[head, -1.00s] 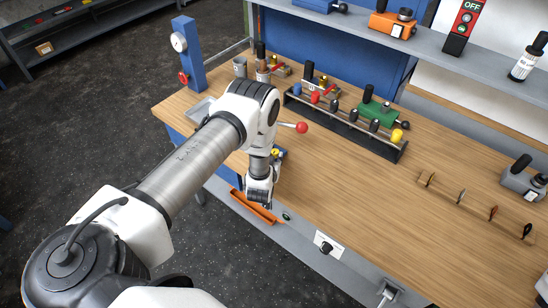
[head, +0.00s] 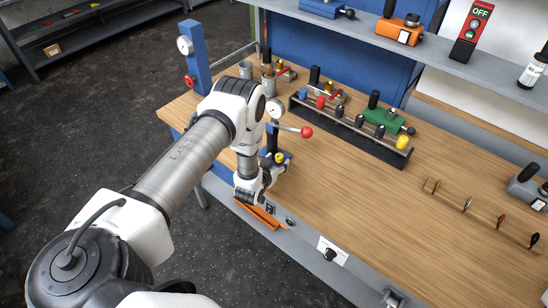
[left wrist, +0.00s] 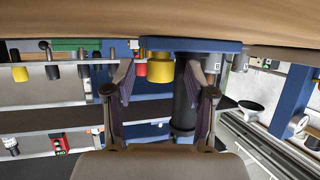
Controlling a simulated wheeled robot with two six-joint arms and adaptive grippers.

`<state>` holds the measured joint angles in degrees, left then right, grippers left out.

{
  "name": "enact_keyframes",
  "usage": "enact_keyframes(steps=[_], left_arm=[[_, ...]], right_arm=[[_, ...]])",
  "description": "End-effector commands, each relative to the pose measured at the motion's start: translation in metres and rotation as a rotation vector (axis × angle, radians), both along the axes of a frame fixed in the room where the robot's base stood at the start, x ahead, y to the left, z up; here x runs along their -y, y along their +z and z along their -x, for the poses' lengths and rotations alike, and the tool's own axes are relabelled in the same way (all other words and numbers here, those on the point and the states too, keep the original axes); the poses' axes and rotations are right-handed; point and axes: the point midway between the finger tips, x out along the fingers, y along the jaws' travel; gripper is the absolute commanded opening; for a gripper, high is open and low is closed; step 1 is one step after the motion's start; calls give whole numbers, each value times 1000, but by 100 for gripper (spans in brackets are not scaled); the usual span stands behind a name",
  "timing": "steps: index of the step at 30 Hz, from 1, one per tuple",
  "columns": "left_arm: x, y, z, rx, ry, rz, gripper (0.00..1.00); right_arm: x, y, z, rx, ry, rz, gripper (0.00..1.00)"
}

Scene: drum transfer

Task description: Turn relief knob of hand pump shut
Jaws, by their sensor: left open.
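The hand pump stands at the near left edge of the workbench, with a round gauge (head: 275,110), a lever ending in a red ball (head: 306,132), and a yellow knob (head: 280,157) low on its blue base. In the left wrist view, which is upside down, the yellow knob (left wrist: 160,68) is ahead, beside a black cylinder (left wrist: 185,98) under the blue base plate (left wrist: 192,45). My left gripper (head: 266,178) is at the near side of the pump. Its fingers (left wrist: 163,88) are open, one on each side of the knob in that view; contact is not visible. My right gripper is not in view.
A black rack (head: 350,141) with several coloured handles stands behind the pump. A blue post with a gauge (head: 195,60) is at the bench's far left. An orange tray (head: 258,214) is below the front edge. Free bench top (head: 355,195) lies to the right.

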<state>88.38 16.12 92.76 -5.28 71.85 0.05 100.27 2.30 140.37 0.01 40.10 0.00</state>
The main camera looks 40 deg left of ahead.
Motion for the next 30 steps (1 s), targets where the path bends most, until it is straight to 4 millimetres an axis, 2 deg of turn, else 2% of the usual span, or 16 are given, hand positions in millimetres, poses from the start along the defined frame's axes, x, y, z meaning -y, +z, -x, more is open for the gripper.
enact_keyframes(steps=[5,12,15,19,30], left_arm=[[4,10,25,-4,2,2,55],[15,34,81,-4,1,3,55],[18,40,97,-3,1,1,55],[20,45,106,0,1,1,55],[20,45,107,1,0,0,55]], right_arm=[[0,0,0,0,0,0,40],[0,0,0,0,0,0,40],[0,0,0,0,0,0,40],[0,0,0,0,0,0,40],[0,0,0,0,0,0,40]])
